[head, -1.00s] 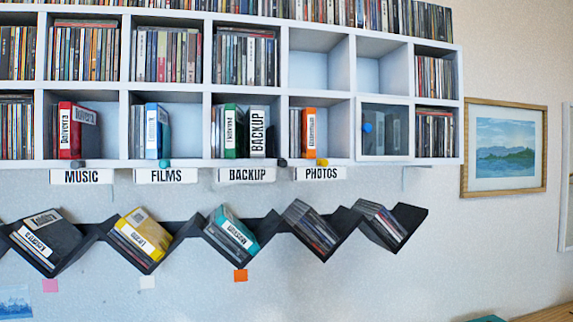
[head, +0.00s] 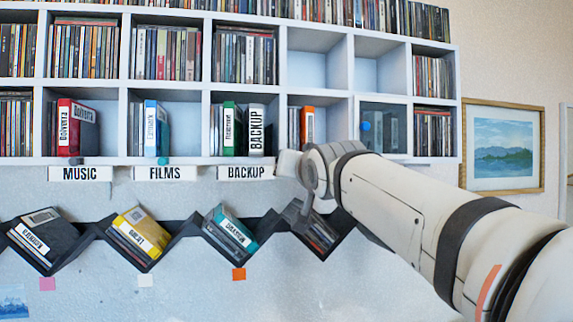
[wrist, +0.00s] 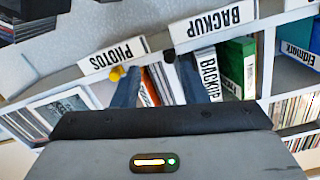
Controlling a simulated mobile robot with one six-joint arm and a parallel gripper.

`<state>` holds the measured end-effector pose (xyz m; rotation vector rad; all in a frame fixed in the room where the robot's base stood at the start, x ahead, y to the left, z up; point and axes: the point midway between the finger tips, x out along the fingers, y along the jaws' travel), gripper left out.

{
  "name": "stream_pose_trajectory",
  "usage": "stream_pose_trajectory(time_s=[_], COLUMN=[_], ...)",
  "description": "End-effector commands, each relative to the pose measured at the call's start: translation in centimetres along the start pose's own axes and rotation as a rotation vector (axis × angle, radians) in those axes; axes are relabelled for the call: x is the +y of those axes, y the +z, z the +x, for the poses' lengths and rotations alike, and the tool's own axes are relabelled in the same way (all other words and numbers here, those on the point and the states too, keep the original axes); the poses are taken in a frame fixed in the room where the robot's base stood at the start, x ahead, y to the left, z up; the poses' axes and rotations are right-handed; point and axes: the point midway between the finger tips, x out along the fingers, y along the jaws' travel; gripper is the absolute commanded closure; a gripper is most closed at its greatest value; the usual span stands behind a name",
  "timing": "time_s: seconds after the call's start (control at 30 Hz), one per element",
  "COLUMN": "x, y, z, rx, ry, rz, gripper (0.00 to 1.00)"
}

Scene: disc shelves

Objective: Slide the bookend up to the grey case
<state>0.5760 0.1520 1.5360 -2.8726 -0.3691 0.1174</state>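The grey case (head: 257,130), with a white BACKUP label on its spine, stands upright in the BACKUP compartment beside a green case; it also shows upside down in the wrist view (wrist: 209,75). The bookend shows as a dark knob (wrist: 169,57) at the shelf's front edge, apart from the grey case on the PHOTOS side. In the head view my gripper hides this knob. My gripper (head: 289,164) is at the shelf edge right of the BACKUP label. In the wrist view my gripper (wrist: 157,65) looks open, its two blue-grey fingers apart, with the knob close to the right fingertip.
A yellow knob (wrist: 117,73) sits close by under the PHOTOS compartment, near an orange case (head: 307,126). A dark zigzag rack (head: 180,228) with cases hangs below. A small glass door (head: 384,128) closes the compartment to the right.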

Motion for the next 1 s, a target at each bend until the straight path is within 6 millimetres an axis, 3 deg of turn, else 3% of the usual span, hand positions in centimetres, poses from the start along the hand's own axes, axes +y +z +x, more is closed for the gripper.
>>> stream_pose_trajectory(time_s=[0.13, 0.6, 1.0], x=[-1.2, -1.5, -1.5], y=[-1.8, -2.1, -1.9], z=[0.8, 7.3, 8.0], rx=[0.043, 0.043, 0.043], ry=[-0.027, -0.027, -0.028], rz=[0.011, 0.010, 0.010], gripper=[0.61, 0.61, 0.62])
